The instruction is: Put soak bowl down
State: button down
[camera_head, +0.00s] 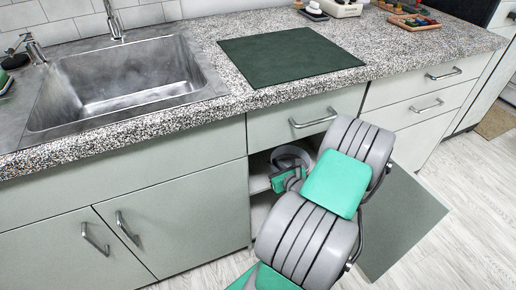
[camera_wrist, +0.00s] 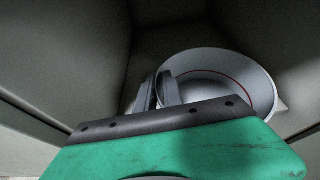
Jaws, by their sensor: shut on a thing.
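The soak bowl (camera_wrist: 228,68) is grey-white and round with a thin red ring inside. It shows in the wrist view, inside a dim cabinet. My gripper (camera_wrist: 163,88) is shut on the bowl's near left rim. In the head view the bowl (camera_head: 293,152) shows only in part within the open cabinet (camera_head: 262,172), behind my gripper (camera_head: 289,172) and my arm. The bowl's underside is hidden, so I cannot tell whether it touches a shelf.
The cabinet door (camera_head: 405,215) stands open to the right of my arm. Cabinet walls (camera_wrist: 75,50) are close around my gripper. Above are the counter with a sink (camera_head: 125,85), a dark green mat (camera_head: 290,52) and a tray (camera_head: 414,21).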

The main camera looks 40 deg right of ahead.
jog(key=b+x, duration=0.1)
jog(key=x, duration=0.3)
jog(key=b+x, duration=0.1)
jog(key=x, duration=0.3)
jog(key=b+x, duration=0.2)
jog(key=x, duration=0.2)
jog(key=shift+w+d+r, duration=0.2)
jog(key=shift+w+r, duration=0.1)
jog(key=shift+w, duration=0.2)
jog(key=shift+r, duration=0.15)
jog(key=c, duration=1.9)
grip_release()
jog(key=o, duration=0.4)
